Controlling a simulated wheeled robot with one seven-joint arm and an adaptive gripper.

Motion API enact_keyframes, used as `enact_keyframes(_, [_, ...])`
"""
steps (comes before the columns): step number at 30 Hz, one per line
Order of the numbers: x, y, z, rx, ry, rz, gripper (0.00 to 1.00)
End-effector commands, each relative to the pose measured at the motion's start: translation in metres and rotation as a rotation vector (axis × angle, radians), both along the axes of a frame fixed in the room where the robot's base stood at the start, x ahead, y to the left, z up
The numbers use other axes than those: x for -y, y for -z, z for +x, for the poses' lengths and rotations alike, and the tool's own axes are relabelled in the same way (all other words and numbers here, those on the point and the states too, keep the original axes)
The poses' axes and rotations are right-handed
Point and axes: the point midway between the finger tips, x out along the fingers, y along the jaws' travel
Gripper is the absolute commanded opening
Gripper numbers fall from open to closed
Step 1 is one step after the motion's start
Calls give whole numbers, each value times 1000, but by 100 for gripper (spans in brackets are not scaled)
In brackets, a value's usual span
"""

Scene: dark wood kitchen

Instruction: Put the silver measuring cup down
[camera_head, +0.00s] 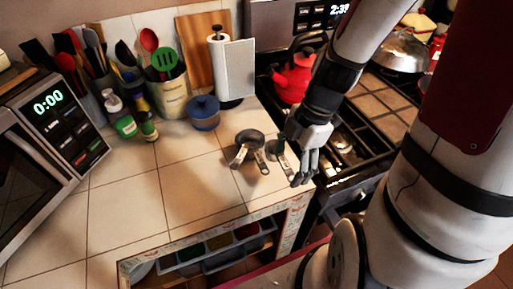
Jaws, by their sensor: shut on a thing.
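My gripper (303,179) is at the right edge of the tiled counter, beside the stove, with its fingers pointing down. It is shut on a silver measuring cup (281,155), whose body shows just left of the fingers. The grip itself is partly hidden by the fingers. I cannot tell whether the held cup touches the counter. More measuring cups (249,139), dark inside with metal handles, lie on the counter just left of the held one.
A blue lidded pot (203,113), a paper towel roll (236,70) and utensil holders (169,97) stand at the back. A microwave (40,150) is at left. A red kettle (292,78) sits on the stove. An open drawer (210,262) is below. The counter's middle (185,190) is clear.

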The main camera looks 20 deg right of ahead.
Motion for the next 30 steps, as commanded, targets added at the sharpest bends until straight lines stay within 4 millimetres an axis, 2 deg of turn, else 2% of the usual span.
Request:
enact_keyframes(12, [-28, 7, 78, 1, -4, 2, 19])
enact_keyframes(15, [-32, 8, 89, -1, -2, 2, 19])
enact_keyframes(19, [-34, 11, 95, -2, -1, 2, 19])
enact_keyframes(25, [-34, 35, 94, -4, 0, 3, 19])
enact_keyframes(30, [-33, 44, 95, -1, 0, 1, 19])
